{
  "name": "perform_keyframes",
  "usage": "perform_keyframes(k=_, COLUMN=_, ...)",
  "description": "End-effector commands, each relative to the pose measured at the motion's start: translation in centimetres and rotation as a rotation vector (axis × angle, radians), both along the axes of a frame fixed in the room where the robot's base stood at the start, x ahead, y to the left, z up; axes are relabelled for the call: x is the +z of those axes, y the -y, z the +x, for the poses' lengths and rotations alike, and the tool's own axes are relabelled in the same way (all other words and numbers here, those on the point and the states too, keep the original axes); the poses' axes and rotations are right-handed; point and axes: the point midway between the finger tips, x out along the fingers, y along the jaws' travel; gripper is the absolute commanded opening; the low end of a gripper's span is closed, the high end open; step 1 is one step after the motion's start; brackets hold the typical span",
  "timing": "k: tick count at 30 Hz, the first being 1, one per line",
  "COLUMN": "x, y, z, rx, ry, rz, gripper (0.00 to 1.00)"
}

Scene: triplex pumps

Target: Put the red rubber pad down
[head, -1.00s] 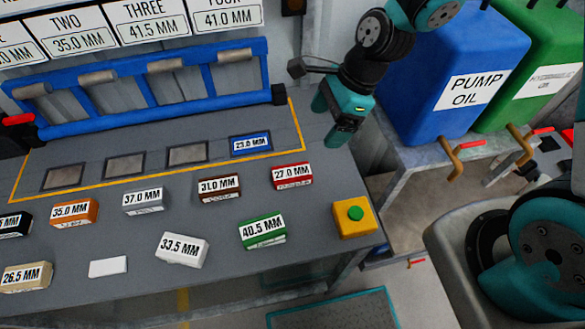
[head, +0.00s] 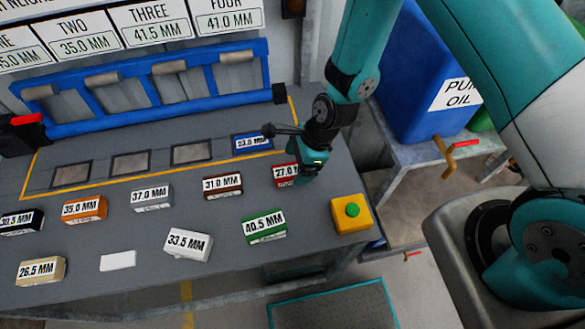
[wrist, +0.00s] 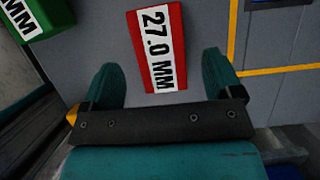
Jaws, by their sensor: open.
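The red rubber pad (head: 285,174) carries a white label reading 27.0 MM. It lies on the grey bench top, partly hidden behind my gripper in the head view. In the wrist view the red pad (wrist: 157,47) shows ahead of and between my two fingers. My gripper (head: 303,176) is over the right end of the bench, at the pad. I cannot tell how high the fingertips are above the bench.
A yellow box with a green button (head: 351,212) stands right of the pad. A green 40.5 MM pad (head: 264,226) and a brown 31.0 MM pad (head: 222,185) lie nearby. A blue 23.0 MM pad (head: 252,142) sits at the right end of a row of square recesses (head: 191,153).

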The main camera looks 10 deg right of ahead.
Motion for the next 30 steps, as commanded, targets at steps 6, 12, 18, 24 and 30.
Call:
perform_keyframes(k=6, x=-2.1, y=-1.0, z=0.0, rx=0.001, ry=-0.001, rz=0.0, gripper=0.85)
perform_keyframes(k=12, x=-2.5, y=-1.1, z=0.0, rx=0.0, ry=0.0, rz=0.0, gripper=0.85)
perform_keyframes(k=18, x=-2.5, y=-1.1, z=0.0, rx=0.0, ry=0.0, rz=0.0, gripper=0.85)
perform_keyframes(k=24, x=-2.8, y=-1.1, z=0.0, rx=0.0, ry=0.0, rz=0.0, gripper=0.85)
perform_keyframes(k=30, x=-3.0, y=-1.1, z=0.0, rx=0.0, ry=0.0, rz=0.0, gripper=0.85)
